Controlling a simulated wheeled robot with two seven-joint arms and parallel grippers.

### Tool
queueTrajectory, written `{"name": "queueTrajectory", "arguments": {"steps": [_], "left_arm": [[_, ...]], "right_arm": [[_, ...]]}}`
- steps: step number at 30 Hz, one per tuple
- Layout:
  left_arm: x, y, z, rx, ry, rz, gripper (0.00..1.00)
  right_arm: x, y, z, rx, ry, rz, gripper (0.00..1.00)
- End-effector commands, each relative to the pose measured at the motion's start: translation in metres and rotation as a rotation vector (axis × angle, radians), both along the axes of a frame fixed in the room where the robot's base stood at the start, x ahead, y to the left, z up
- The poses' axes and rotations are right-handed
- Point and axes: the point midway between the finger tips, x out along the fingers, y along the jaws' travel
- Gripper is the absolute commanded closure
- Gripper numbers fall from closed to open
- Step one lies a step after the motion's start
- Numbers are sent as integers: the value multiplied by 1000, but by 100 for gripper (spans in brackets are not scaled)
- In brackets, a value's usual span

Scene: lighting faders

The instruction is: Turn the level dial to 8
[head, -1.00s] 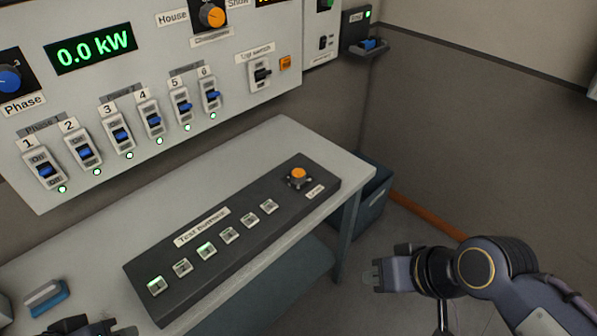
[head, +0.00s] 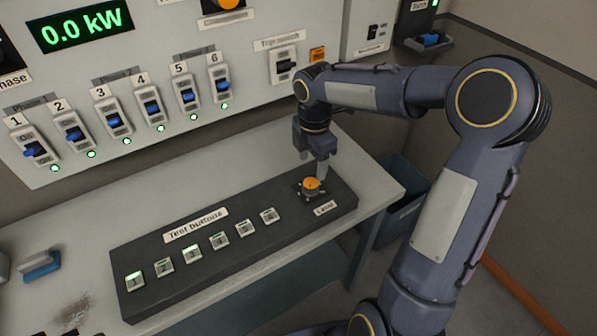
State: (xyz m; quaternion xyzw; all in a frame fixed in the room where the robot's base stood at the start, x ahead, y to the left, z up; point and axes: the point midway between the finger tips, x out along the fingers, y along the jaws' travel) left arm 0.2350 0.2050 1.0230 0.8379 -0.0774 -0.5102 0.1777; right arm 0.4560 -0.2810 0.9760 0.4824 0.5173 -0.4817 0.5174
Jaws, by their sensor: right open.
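The level dial (head: 311,187) is an orange knob on a dark base at the right end of the black test-button box (head: 190,284), with a "Level" label (head: 325,208) in front of it. My right gripper (head: 320,172) points down just above and behind the dial, with its fingers close to the knob. Its jaws are open; I cannot tell whether a finger touches the knob. The dial's pointer and scale are too small to read. My left gripper does not show clearly.
Numbered test buttons (head: 219,241) run along the box, some lit green. The wall panel behind holds breaker switches (head: 152,109) and a display (head: 80,24) reading 0.0 kW. A blue-and-white block (head: 39,265) lies on the bench at left. A blue bin (head: 404,213) stands beyond the bench's right end.

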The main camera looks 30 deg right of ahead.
Motion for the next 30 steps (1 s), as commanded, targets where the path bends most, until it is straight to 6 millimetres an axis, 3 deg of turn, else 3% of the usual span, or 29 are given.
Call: {"name": "queueTrajectory", "arguments": {"steps": [15, 26, 30], "left_arm": [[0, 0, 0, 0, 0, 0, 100], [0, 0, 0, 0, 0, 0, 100], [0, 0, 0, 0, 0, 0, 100]], "right_arm": [[0, 0, -70, 1, 5, 9, 40], [1, 0, -78, 1, 1, 8, 40], [0, 0, -78, 1, 2, 8, 54]]}}
